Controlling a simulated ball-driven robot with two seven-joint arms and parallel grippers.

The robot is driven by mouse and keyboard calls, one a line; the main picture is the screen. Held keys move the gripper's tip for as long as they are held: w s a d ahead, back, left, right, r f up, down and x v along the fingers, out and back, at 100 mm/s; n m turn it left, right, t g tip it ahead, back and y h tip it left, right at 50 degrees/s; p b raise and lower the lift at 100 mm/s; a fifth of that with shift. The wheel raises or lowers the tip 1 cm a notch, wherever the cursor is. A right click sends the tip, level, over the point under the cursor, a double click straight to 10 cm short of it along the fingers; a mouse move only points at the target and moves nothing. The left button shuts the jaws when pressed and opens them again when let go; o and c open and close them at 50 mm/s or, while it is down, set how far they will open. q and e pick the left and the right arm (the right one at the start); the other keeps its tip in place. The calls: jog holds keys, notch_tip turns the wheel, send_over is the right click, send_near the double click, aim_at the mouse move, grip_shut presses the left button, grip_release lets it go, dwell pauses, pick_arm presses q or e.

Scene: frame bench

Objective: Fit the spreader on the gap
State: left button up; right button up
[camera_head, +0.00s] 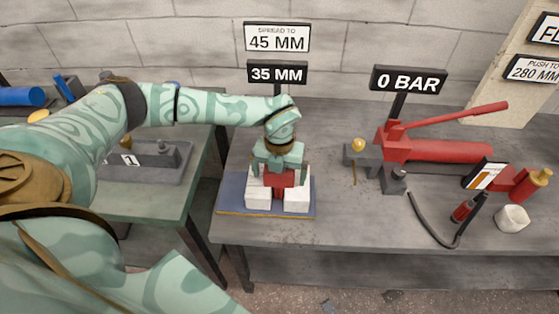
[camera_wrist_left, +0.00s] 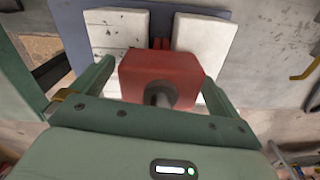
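The red spreader (camera_head: 281,180) stands over the gap between two white blocks (camera_head: 258,201) (camera_head: 296,203) on a blue plate (camera_head: 229,196). In the left wrist view the spreader body (camera_wrist_left: 160,72) is close, and its narrow red tips (camera_wrist_left: 161,43) show between the white blocks (camera_wrist_left: 117,33) (camera_wrist_left: 205,46). How deep the tips sit is hidden. My left gripper (camera_head: 279,172) is above the spreader with one finger on each side. My right gripper is out of view.
Signs reading "SPREAD TO 45 MM" (camera_head: 277,37) and "35 MM" (camera_head: 277,73) stand behind the blocks. A red hand pump (camera_head: 440,149) under a "0 BAR" sign (camera_head: 407,80) and a black hose (camera_head: 432,233) occupy the bench's right. Another bench (camera_head: 150,205) is at left.

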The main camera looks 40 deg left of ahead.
pick_arm(q)
notch_tip(320, 180, up, 16)
jog(key=p, duration=0.4)
jog(key=shift+r, duration=0.2)
jog(key=shift+f, duration=0.1)
